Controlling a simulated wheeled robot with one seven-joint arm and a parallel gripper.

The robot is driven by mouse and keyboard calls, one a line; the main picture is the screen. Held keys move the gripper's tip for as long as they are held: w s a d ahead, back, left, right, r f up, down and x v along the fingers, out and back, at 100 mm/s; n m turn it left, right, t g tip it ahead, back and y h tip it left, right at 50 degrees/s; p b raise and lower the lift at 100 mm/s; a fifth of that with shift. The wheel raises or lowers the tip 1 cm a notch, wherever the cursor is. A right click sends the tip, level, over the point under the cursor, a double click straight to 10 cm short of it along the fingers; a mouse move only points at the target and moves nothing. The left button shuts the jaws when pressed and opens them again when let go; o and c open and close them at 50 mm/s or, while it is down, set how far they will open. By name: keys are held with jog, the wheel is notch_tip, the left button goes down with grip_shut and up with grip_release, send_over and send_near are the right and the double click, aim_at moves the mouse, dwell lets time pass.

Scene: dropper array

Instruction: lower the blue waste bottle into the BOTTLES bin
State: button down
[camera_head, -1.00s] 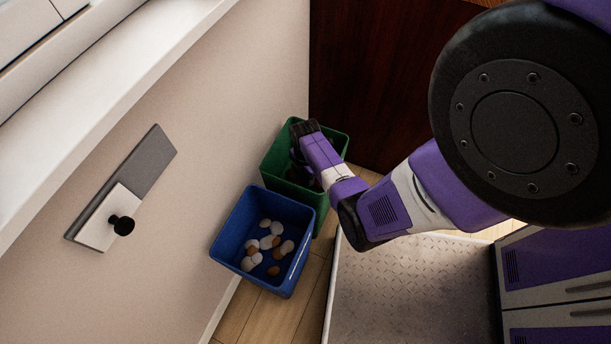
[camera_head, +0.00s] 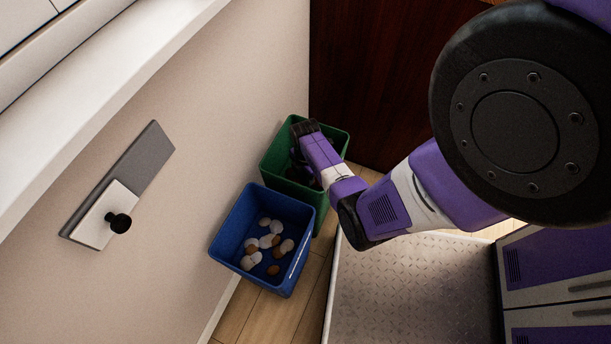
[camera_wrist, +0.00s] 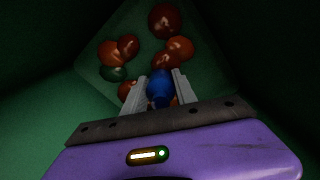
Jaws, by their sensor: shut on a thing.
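My gripper (camera_wrist: 160,78) is down inside the green bin (camera_head: 277,156), with its two grey fingers shut on the blue bottle (camera_wrist: 159,90). In the wrist view the bottle sits between the fingers, above the bin's floor, with several rounded red-brown things and one dark green thing (camera_wrist: 113,73) around it. I cannot tell whether the bottle touches them. In the head view my arm hides the bottle and part of the bin's inside. No label reading BOTTLES shows on either bin.
A blue bin (camera_head: 226,241) with several white and brown rounded things stands just in front of the green one. A pale wall (camera_head: 230,110) is close on the left and a dark wood panel (camera_head: 370,70) behind. A grey textured platform (camera_head: 400,290) lies to the right.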

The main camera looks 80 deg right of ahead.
jog(key=c, duration=0.9)
grip_release()
jog(key=shift+r+p, duration=1.55)
jog(key=shift+r, duration=2.35)
